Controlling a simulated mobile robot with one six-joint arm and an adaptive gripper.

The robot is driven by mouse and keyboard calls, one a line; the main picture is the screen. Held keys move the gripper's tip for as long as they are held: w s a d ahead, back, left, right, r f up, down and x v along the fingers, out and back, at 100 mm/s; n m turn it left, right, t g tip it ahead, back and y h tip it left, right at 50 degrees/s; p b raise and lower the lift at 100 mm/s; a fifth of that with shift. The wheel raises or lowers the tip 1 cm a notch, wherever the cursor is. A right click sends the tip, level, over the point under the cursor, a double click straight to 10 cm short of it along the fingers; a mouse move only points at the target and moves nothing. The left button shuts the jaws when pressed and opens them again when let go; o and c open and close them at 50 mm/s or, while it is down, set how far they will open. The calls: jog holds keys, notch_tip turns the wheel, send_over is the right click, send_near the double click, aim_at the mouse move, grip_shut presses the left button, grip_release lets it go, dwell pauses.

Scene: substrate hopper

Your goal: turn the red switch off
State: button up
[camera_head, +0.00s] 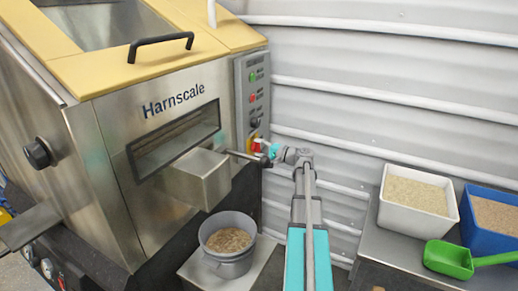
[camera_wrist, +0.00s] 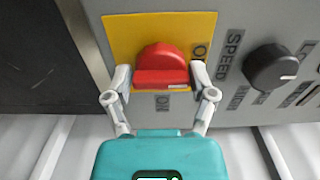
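The red switch (camera_wrist: 162,62) is a round knob with a raised bar, on a yellow plate (camera_wrist: 121,32). In the wrist view the bar lies level across the picture. The word ON is below it; a partly hidden label starting with O is at its right. My gripper (camera_wrist: 161,78) is open, with one finger on each side of the bar. The fingers look very close to the bar's ends; I cannot tell if they touch. In the head view my gripper (camera_head: 262,150) is at the switch (camera_head: 257,145), which it partly hides.
A black speed knob (camera_wrist: 273,67) sits right of the switch in the wrist view. The Harnscale hopper (camera_head: 110,160) has a metal chute (camera_head: 198,180) above a grey bucket (camera_head: 228,262). A white tub (camera_head: 415,206), a blue tub (camera_head: 490,232) and a green scoop (camera_head: 449,259) stand right.

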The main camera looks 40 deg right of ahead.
jog(key=shift+o, duration=1.3)
jog(key=shift+s+d, duration=0.1)
jog(key=shift+s, duration=0.05)
jog(key=v, duration=1.1)
jog(key=shift+s, duration=0.35)
